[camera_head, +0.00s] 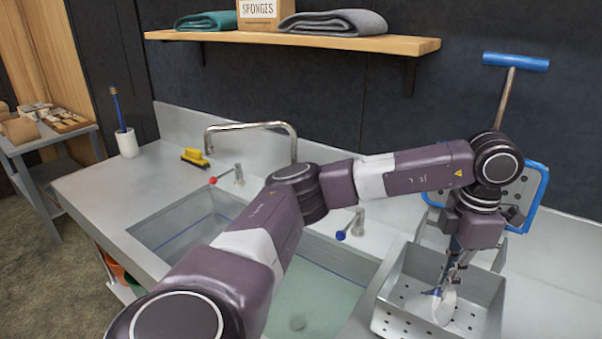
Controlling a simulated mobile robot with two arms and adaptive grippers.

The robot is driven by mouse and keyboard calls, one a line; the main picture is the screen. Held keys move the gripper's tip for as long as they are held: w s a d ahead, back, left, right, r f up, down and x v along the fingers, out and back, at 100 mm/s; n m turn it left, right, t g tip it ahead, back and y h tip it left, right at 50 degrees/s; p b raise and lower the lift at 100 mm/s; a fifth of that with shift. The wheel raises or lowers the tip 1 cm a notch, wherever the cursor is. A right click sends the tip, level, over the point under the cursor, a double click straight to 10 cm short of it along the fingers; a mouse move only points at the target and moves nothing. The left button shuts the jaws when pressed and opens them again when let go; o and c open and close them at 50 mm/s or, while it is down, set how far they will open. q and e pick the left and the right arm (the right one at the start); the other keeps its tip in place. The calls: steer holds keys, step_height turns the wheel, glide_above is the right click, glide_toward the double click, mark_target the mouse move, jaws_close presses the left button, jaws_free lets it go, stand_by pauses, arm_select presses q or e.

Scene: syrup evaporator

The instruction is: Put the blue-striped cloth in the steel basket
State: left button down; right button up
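The steel basket (384,319) with small holes stands on the counter at the lower right. My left arm crosses the view, and its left gripper (452,278) points down inside the basket's opening. The fingers look close together on the white cloth with blue stripes (441,309). The cloth hangs bunched below the fingertips, within the basket's walls. The fingers and the wrist hide part of the cloth and the basket's back. I cannot tell whether the cloth touches the basket's floor. My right gripper is not in view.
A blue-rimmed perforated tool (538,185) with a blue handle (515,62) leans behind the basket. A two-bowl sink (190,226) lies left, with a tap (250,126). A yellow brush (195,157) and white cup (127,143) stand behind it. A wooden shelf (400,44) hangs above.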

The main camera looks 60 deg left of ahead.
arm_select(q)
steer(key=shift+s+f+b, duration=0.1)
steer(key=shift+f+b, duration=2.6)
steer(key=shift+f, duration=1.4)
steer(key=c, duration=2.1)
jaws_free()
steer(key=o, duration=0.6)
steer(key=shift+c, duration=0.2)
steer(key=shift+o, duration=0.5)
steer(key=o, duration=0.6)
